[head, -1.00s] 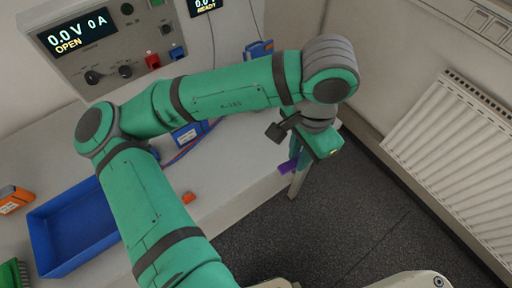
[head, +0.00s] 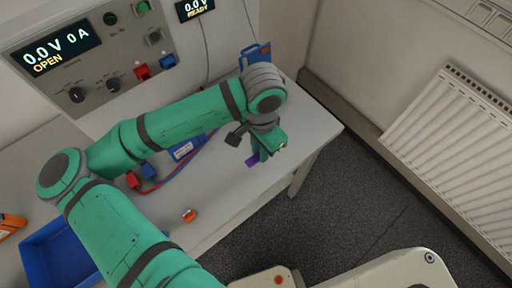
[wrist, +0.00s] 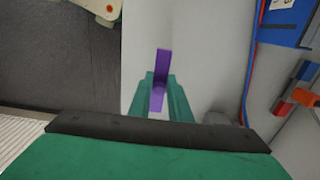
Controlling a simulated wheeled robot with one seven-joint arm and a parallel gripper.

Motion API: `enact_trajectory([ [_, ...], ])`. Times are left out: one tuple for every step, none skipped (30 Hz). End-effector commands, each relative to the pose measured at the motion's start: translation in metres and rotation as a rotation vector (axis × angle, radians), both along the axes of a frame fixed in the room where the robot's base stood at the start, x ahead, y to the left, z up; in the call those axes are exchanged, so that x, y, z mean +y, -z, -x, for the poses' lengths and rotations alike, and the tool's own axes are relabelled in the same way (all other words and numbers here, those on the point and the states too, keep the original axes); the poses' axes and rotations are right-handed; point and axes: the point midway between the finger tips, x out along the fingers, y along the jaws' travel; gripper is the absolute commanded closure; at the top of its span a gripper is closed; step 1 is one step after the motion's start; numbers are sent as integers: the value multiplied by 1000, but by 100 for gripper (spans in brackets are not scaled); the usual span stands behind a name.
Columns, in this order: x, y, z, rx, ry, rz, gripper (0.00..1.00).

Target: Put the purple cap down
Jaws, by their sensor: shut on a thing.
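The purple cap (wrist: 161,72) is a small, narrow purple piece held upright in the wrist view. My gripper (wrist: 160,92) is shut on it, with a green finger on each side. In the head view the cap (head: 252,160) shows as a small purple patch below my gripper (head: 258,155), over the right part of the bench. My wrist and fingers hide much of the cap there. I cannot tell whether it touches the bench surface.
The pale bench top (head: 225,190) is clear around my gripper; its right edge drops to the dark floor. A blue battery (head: 185,150) with red and blue leads lies to the left. A small orange piece (head: 189,215) and blue tray (head: 60,250) are nearer. A radiator (head: 455,150) stands right.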

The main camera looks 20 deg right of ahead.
Motion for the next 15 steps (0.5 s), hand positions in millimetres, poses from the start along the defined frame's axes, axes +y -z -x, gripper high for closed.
enact_trajectory([
  [1, 2, -1, 0, -2, 0, 100],
  [2, 3, -1, -1, -2, 0, 100],
  [2, 6, -2, 0, -3, -1, 100],
  [3, 9, -3, 1, -3, -2, 100],
  [4, 12, -3, 2, -3, -2, 100],
  [5, 17, -4, 2, -3, -2, 100],
  [5, 22, -4, 1, -2, -1, 100],
  [4, 26, -4, 3, -2, -1, 100],
  [5, 31, -4, 2, -3, -2, 100],
  [5, 35, -4, 2, -3, -2, 100],
  [4, 38, -4, 1, -2, -1, 100],
  [4, 40, -4, 1, -2, -1, 100],
  [4, 42, -4, 1, -2, 0, 100],
  [4, 43, -4, 0, -3, 0, 100],
  [5, 43, -4, 0, -3, 0, 100],
])
